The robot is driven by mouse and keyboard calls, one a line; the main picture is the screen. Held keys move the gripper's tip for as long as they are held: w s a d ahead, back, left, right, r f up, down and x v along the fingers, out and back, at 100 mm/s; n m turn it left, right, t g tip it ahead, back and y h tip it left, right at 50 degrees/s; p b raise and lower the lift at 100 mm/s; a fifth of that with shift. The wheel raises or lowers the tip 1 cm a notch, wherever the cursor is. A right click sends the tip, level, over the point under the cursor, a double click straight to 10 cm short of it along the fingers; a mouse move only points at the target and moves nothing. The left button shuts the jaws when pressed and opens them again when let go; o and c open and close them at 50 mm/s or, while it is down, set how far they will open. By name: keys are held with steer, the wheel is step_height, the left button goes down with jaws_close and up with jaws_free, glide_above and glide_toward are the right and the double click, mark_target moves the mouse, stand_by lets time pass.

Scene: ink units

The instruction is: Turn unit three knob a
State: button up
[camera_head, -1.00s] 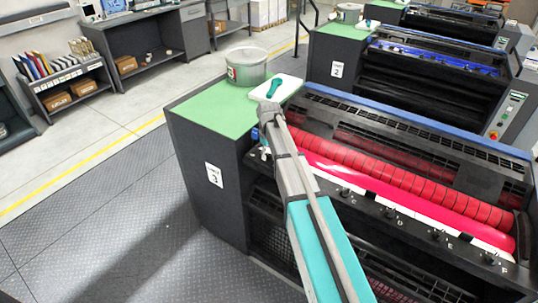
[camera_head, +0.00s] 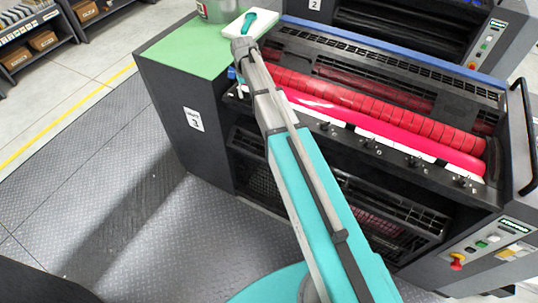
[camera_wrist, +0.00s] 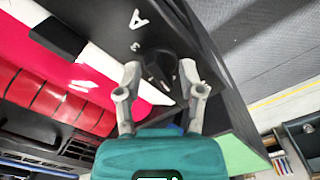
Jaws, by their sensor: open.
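Unit three (camera_head: 193,119) is the dark press with a "3" label, red rollers and a row of small black knobs along its front ledge. In the wrist view, knob a (camera_wrist: 160,68) is black and sits beside the white letter A. My gripper (camera_wrist: 160,67) is open, with one grey fingertip on each side of the knob. Gaps show between the knob and the fingertips, and I cannot tell any contact. In the head view my arm hides knob a and most of my gripper.
Several other knobs, including one at right (camera_head: 461,181), run along the ledge. A control panel (camera_head: 485,245) is at lower right. The floor at left is clear.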

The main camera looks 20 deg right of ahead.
mark_target(246, 93)
steer(key=m, duration=0.4)
steer(key=shift+a, duration=0.1)
steer(key=m, duration=1.1)
steer(key=shift+w+a, duration=0.1)
steer(key=shift+w, duration=0.05)
steer(key=shift+r+p, duration=0.4)
step_height(246, 93, up, 13)
steer(key=p, duration=1.3)
steer(key=s+f+n+b, duration=0.7)
steer(key=s+f+b, duration=0.3)
steer(key=s, duration=0.3)
steer(key=s+d+f+n+b, duration=0.1)
steer(key=s+f+n+b, duration=0.5)
steer(key=s+f+b, duration=0.5)
steer(key=shift+s+d+n, duration=0.3)
steer(key=shift+s+n, duration=0.1)
steer(key=shift+s, duration=0.6)
